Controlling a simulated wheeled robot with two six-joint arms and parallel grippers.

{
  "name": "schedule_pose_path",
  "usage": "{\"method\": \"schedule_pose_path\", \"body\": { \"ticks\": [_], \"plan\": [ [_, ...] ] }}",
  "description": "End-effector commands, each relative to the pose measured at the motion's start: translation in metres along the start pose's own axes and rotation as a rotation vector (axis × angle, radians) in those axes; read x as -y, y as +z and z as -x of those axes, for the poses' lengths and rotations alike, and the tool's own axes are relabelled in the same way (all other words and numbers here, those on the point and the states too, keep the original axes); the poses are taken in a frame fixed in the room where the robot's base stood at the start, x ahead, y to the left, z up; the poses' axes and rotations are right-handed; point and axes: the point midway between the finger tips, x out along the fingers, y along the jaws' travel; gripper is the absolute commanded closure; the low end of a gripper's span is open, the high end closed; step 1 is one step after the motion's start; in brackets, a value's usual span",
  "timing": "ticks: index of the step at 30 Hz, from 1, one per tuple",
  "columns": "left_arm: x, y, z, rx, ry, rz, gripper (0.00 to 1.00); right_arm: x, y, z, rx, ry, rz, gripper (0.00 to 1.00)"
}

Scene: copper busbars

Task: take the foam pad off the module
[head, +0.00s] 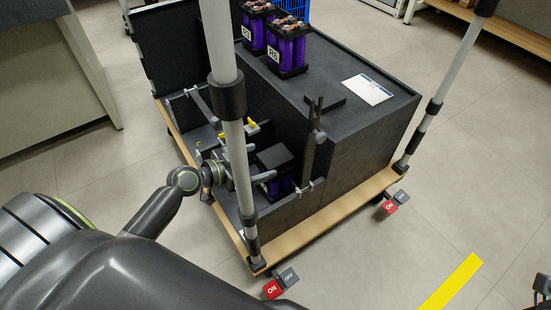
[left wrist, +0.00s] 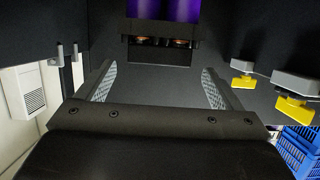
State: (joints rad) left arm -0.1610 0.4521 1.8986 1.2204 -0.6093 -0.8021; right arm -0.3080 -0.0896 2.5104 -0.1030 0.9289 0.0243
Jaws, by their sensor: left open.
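The foam pad (head: 276,157) looks like a flat black square on top of a purple module (head: 280,187) in the cart's lower bay. In the left wrist view, the module (left wrist: 165,10) is at the top, with copper terminals and the dark pad (left wrist: 160,54) at its edge. My left gripper (head: 256,165) is beside the pad on its left, partly hidden by a cart pole. Its fingers (left wrist: 158,86) are apart with nothing between them; the pad is beyond the tips. Whether a finger touches it I cannot tell. My right gripper is not in view.
Grey cart poles (head: 238,150) stand close to my left arm. Yellow-handled clamps (left wrist: 295,106) are in the bay. An upright dark bracket (head: 312,145) stands right of the pad. Other purple modules (head: 287,52) and a white sheet (head: 367,89) are on the black upper deck.

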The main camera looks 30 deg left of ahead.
Motion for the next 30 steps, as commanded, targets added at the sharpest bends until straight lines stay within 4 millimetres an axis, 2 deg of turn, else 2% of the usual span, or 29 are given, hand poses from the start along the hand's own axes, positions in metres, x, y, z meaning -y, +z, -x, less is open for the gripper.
{"method": "schedule_pose_path", "body": {
  "ticks": [7,15,18,25,30],
  "plan": [
    [-0.001,0.000,-0.019,-0.001,0.001,0.000,0.13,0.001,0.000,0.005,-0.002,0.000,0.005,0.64],
    [-0.001,-0.001,-0.058,-0.001,0.000,0.001,0.13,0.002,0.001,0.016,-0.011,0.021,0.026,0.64],
    [-0.002,-0.001,-0.064,0.000,0.000,0.001,0.13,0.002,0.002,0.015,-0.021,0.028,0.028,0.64],
    [-0.002,-0.002,-0.064,0.002,0.000,0.000,0.13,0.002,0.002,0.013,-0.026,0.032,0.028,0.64],
    [-0.002,-0.002,-0.064,0.001,0.000,0.000,0.35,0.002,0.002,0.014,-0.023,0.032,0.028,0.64]
  ]
}}
